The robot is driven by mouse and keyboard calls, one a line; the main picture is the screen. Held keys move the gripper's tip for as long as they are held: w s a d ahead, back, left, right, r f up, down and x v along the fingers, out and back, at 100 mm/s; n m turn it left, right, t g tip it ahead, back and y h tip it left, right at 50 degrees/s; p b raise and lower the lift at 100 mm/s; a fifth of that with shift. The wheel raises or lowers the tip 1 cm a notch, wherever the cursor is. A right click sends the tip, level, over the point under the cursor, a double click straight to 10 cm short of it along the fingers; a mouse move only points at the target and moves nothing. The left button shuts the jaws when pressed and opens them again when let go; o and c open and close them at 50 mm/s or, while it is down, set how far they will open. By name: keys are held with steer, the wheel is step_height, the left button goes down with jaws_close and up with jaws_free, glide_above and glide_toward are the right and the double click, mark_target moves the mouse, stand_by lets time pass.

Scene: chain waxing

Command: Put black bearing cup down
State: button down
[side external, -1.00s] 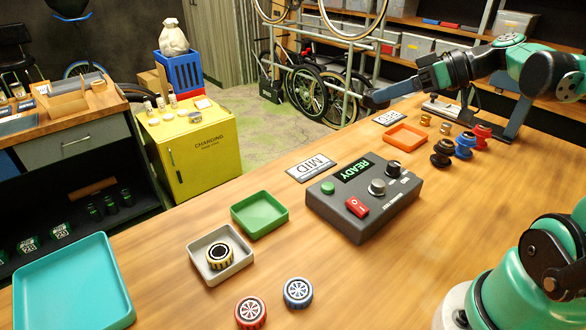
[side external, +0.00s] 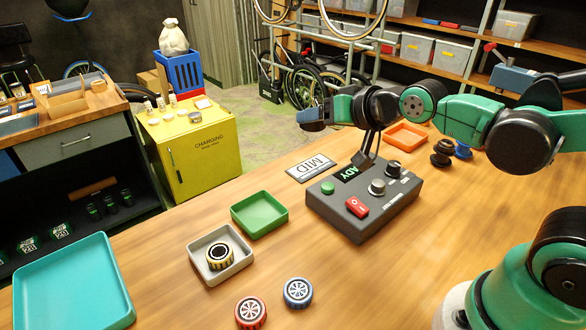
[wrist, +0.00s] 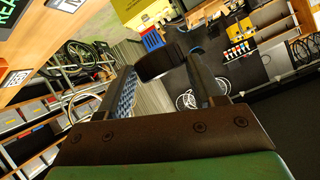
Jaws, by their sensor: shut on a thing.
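A green tray (side external: 260,229), a grey tray (side external: 237,265) with a yellow-black ring, and red and blue wheels (side external: 298,292) lie at the front. An orange tray (side external: 405,150) and dark and blue spools (side external: 441,159) stand behind. Bare table lies right of the box.

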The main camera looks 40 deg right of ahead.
steer(key=shift+d, duration=0.1)
steer(key=s+d+f+n+y, duration=0.1)
steer(key=s+d+n+y, duration=0.1)
steer(key=d, duration=0.5)
steer(key=s+d+r+n+g+y, duration=0.4)
steer(key=s+r+n+y, duration=0.2)
steer(key=r, duration=0.3)
steer(key=shift+r+n+y, duration=0.15)
steer(key=shift+n+y, duration=0.45)
steer(key=shift+n, duration=0.2)
steer(key=shift+w, duration=0.1)
step_height(320, 180, down, 20)
steer(key=shift+r, duration=0.15)
steer(key=shift+c, duration=0.6)
jaws_free()
